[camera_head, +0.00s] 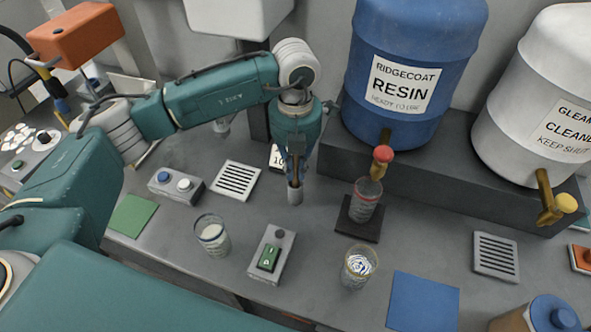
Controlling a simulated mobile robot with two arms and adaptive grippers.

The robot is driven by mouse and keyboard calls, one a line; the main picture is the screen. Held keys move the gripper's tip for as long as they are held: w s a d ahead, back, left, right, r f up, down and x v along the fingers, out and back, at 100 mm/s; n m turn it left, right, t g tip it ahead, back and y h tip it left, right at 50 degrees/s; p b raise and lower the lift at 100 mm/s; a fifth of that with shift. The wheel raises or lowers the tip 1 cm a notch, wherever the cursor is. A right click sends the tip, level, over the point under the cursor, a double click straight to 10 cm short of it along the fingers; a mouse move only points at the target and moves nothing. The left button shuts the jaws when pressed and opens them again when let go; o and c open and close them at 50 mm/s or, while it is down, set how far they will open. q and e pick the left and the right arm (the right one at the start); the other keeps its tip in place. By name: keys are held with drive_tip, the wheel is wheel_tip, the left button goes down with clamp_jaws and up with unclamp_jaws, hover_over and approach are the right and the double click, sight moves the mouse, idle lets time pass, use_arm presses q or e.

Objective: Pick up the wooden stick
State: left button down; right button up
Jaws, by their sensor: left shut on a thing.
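My left gripper (295,165) points down at the middle of the counter, in front of the blue drum. It is shut on a thin brown wooden stick (297,146), whose upper part shows between the fingers. The stick looks upright. Just below the fingertips is a small grey cylinder (295,193); I cannot tell whether the stick's lower end is inside it. My right gripper is not in view.
A blue resin drum (405,40) and a white cleaner drum (535,90) stand on a dark ledge. A cup (366,200) sits under the red-handled tap. Two more cups (212,235) (358,267), a green switch box (270,257) and a blue mat (423,302) are nearer.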

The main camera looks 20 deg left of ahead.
use_arm(q)
wheel_tip(320, 180, up, 11)
drive_tip(key=b, duration=0.3)
drive_tip(key=shift+r, duration=0.15)
wheel_tip(320, 180, up, 8)
drive_tip(key=shift+r, duration=0.2)
drive_tip(key=c, duration=2.4)
unclamp_jaws()
drive_tip(key=shift+c, duration=0.2)
clamp_jaws()
